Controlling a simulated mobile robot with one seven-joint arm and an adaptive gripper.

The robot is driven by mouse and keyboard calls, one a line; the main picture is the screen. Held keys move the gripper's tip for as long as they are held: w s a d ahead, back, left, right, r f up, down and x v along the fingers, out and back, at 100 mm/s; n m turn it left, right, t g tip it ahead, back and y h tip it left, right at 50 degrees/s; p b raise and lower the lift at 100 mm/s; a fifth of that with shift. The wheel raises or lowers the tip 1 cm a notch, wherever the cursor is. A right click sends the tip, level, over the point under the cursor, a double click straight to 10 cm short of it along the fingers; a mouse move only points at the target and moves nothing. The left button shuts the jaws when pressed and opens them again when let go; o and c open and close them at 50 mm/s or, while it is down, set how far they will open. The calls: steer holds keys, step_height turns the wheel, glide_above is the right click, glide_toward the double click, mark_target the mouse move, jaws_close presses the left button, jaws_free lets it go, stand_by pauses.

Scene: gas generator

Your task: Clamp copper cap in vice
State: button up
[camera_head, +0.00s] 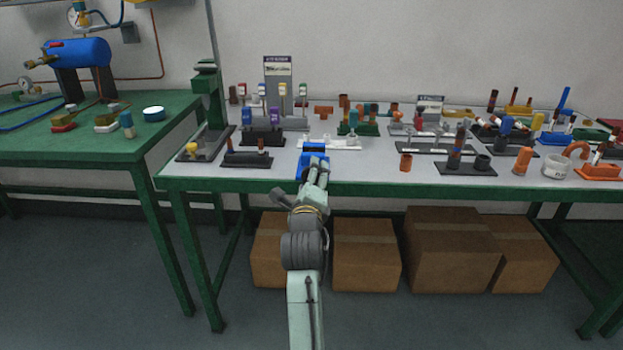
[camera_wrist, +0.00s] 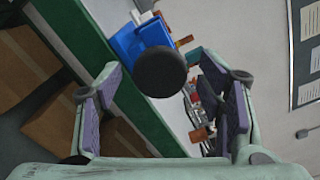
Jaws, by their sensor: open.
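A blue vice (camera_head: 313,155) stands at the front edge of the grey table. It also shows in the wrist view (camera_wrist: 148,38), with a dark round knob (camera_wrist: 160,72) facing the camera. My gripper (camera_head: 317,172) is at the vice's front side. In the wrist view my gripper (camera_wrist: 160,80) is open, with the knob showing between its fingers and nothing held. I cannot tell whether the fingers touch the knob. A short copper-coloured piece (camera_head: 405,162) stands on the table right of the vice; I cannot tell whether it is the copper cap. The vice's jaws are too small to judge.
The table holds several racks of fittings, including a dark rack (camera_head: 246,158) left of the vice and a dark holder (camera_head: 466,168) at the right. A green press-like stand (camera_head: 207,105) is at the left end. Cardboard boxes (camera_head: 367,255) sit below. The table's front edge is close.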

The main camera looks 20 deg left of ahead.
steer(key=n+p, duration=0.1)
steer(key=n, duration=0.4)
steer(key=shift+n, duration=0.3)
steer(key=c, duration=1.2)
steer(key=shift+o, duration=0.2)
